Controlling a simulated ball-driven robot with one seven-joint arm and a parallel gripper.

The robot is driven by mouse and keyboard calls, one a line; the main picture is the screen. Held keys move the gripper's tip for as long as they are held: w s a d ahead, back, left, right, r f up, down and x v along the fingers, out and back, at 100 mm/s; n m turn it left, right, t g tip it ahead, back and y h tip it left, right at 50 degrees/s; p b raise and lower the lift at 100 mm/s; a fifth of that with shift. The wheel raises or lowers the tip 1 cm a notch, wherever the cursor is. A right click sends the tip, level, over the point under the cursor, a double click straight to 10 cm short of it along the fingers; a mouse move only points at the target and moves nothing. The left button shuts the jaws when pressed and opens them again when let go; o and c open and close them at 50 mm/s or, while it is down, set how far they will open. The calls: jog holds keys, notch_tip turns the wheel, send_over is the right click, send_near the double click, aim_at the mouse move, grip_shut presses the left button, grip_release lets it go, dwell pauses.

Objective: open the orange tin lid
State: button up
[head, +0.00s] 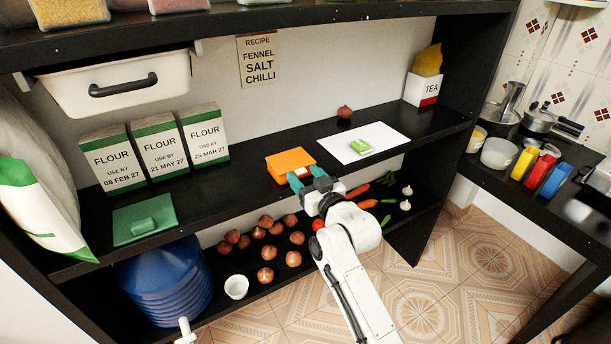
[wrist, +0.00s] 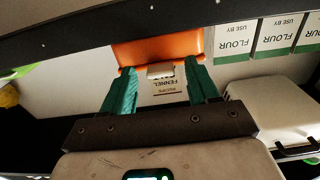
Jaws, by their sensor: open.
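The orange tin (head: 284,164) sits on the middle shelf near its front edge, with its flat orange top showing in the head view. My gripper (head: 306,177) is just in front and to the right of it, fingers apart. In the wrist view, which looks upside down, the orange tin (wrist: 156,49) is beyond the teal fingers of my gripper (wrist: 162,73). A small pale tab (wrist: 160,71) on its edge lies between the fingertips. The fingers look empty. I cannot tell whether they touch the tin.
Several flour bags (head: 161,151) and a green tin (head: 144,219) are left. The upper shelf (head: 280,17) hangs above. Onions (head: 265,275) lie on the shelf below.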

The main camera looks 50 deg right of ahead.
jog(key=shift+c, duration=0.3)
grip_shut()
dwell(0.3)
